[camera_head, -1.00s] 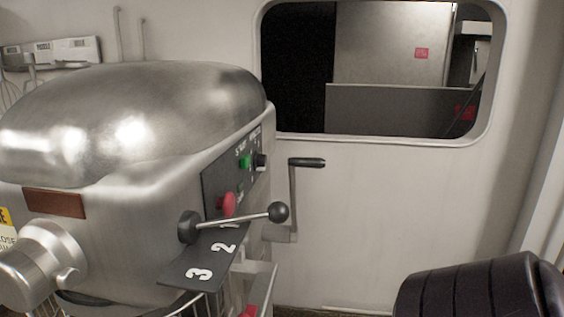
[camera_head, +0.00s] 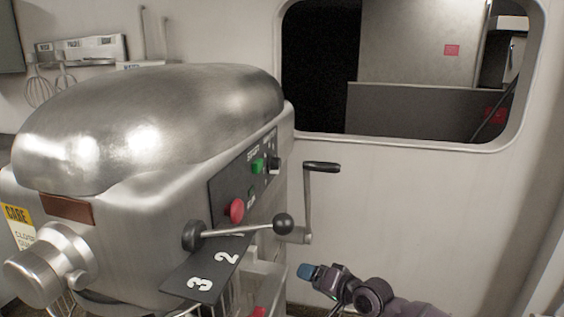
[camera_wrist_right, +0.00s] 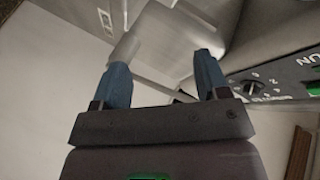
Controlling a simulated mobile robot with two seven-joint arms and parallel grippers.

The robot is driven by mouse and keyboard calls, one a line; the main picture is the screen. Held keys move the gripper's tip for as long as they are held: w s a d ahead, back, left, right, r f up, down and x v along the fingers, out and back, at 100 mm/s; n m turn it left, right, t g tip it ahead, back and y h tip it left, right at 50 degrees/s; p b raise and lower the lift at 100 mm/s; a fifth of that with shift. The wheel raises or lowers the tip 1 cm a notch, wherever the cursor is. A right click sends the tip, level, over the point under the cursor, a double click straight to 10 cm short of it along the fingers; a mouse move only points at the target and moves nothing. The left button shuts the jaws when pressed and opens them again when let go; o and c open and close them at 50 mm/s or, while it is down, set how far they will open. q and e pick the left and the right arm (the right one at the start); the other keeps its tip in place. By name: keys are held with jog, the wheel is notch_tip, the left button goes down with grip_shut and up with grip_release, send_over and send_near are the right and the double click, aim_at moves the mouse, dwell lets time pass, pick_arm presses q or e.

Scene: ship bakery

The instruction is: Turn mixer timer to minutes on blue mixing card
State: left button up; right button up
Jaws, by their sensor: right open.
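The steel mixer (camera_head: 150,130) fills the left of the head view. Its dark side panel carries a black timer knob (camera_head: 273,165) near the far end, beside a green button (camera_head: 257,166). In the right wrist view the dial (camera_wrist_right: 250,87) shows white marks around it, at the right; its setting is too small to read surely. My right gripper (camera_head: 311,272) is below and right of the panel, apart from the knob. Its two blue fingers stand apart and empty in the wrist view (camera_wrist_right: 163,78). My left gripper and the blue mixing card are not in view.
A red button (camera_head: 236,210), a black-knobbed speed lever (camera_head: 245,229) and a crank handle (camera_head: 312,195) stick out near the panel. Whisks (camera_head: 40,90) hang on the back wall. The wall under the window is clear.

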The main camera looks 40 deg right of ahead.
jog(key=w+d+r+m+t+y, duration=0.1)
jog(key=w+d+r+m, duration=0.15)
jog(key=r, duration=0.35)
jog(key=w+d+r+m+t, duration=0.1)
jog(key=w+r, duration=0.2)
jog(key=r, duration=0.4)
jog(key=m+t+y+p, duration=0.1)
jog(key=m+y, duration=0.1)
send_near(280, 165)
jog(key=x, duration=0.9)
jog(key=shift+w+a, duration=0.25)
jog(key=shift+w, duration=0.05)
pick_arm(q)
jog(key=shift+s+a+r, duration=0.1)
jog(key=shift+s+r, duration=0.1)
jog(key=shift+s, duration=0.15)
